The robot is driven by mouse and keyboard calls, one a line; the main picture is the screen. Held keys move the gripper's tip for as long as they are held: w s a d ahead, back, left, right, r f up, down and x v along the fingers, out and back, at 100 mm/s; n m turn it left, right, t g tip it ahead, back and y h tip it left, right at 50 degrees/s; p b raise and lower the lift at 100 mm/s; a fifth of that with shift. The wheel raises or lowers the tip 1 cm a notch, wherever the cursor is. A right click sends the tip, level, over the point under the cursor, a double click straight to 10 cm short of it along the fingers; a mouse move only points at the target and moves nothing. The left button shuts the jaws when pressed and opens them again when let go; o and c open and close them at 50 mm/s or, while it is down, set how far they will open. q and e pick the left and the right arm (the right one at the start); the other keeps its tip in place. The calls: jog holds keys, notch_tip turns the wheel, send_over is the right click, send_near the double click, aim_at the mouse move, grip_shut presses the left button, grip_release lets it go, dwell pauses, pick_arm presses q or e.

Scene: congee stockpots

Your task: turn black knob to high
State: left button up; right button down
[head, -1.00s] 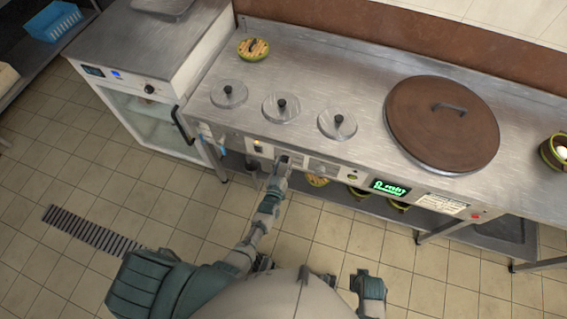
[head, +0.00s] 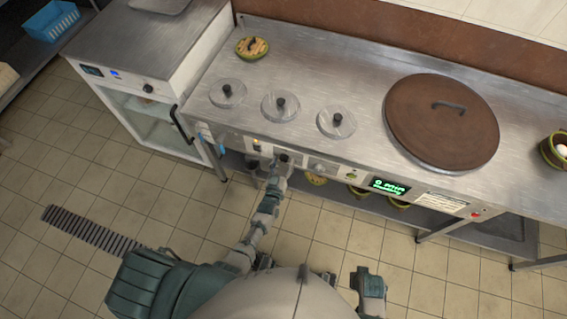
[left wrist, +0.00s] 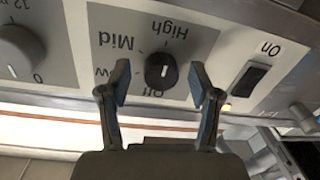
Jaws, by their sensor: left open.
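In the left wrist view the black knob (left wrist: 160,70) sits on a grey dial plate marked High, Mid, Off and a partly hidden label. The lettering is upside down there. A short white line on the knob stands about upright in the picture, with Off below it. My left gripper (left wrist: 160,88) is open, one finger on each side of the knob; I cannot tell if they touch it. In the head view my left gripper (head: 281,165) is at the counter's front panel and hides the knob.
A grey knob (left wrist: 15,52) is beside the dial plate, and a black switch (left wrist: 249,79) marked On is at its other side. The steel counter (head: 330,60) carries several round lids and a large brown lid (head: 440,125). A green display (head: 390,187) is further right.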

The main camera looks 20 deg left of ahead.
pick_arm(q)
jog(key=s, duration=1.1)
jog(key=shift+s+d+f, duration=0.15)
jog(key=shift+s+d, duration=0.05)
jog(key=shift+s, duration=0.2)
pick_arm(e)
jog(key=shift+s, duration=0.15)
pick_arm(q)
jog(key=s+a+f+m+g+p, duration=0.2)
jog(key=s+f+g, duration=0.6)
jog(key=s, duration=0.5)
jog(key=s+a+f+m+g+p, duration=0.2)
jog(key=s+a+f+g, duration=0.2)
jog(key=s+f+g, duration=0.4)
jog(key=s+f, duration=0.1)
jog(key=s, duration=0.4)
jog(key=shift+s+f+m+h+p, duration=0.15)
jog(key=shift+m+h+p, duration=0.15)
jog(key=shift+p, duration=0.05)
pick_arm(e)
jog(key=s+f, duration=0.4)
jog(key=f, duration=0.7)
jog(key=shift+s+d+f, duration=0.2)
jog(key=shift+d+f, duration=0.05)
jog(key=shift+f, duration=0.15)
